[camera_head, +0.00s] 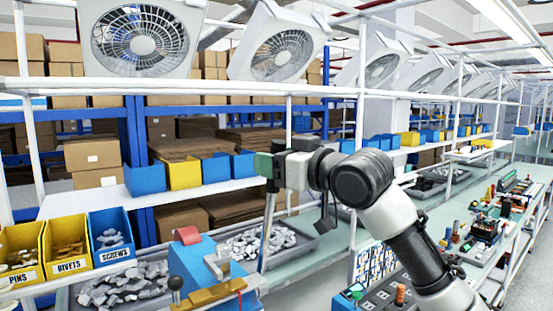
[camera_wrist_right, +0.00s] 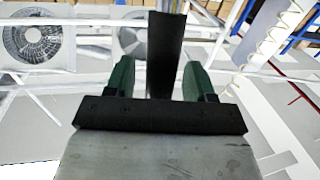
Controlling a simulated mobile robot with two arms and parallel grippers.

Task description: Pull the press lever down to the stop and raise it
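The blue press (camera_head: 198,262) stands at the front of the bench in the head view, with a red part on top and a brass-coloured piece in front. A grey lever rod (camera_head: 267,232) stands nearly upright at its right side. My right gripper (camera_head: 264,165) is at the rod's top end. In the right wrist view, a dark bar (camera_wrist_right: 165,50), apparently the lever's grip, stands between the two green fingers (camera_wrist_right: 158,80). Gaps show beside it, so the gripper looks open around it. The lever's lower joint is partly hidden. My left gripper is not in view.
Grey trays of metal parts (camera_head: 125,285) flank the press. Yellow and blue bins (camera_head: 62,245) stand at the left. A shelf with bins (camera_head: 203,170) runs behind. A black box with buttons (camera_head: 385,295) lies below my right arm.

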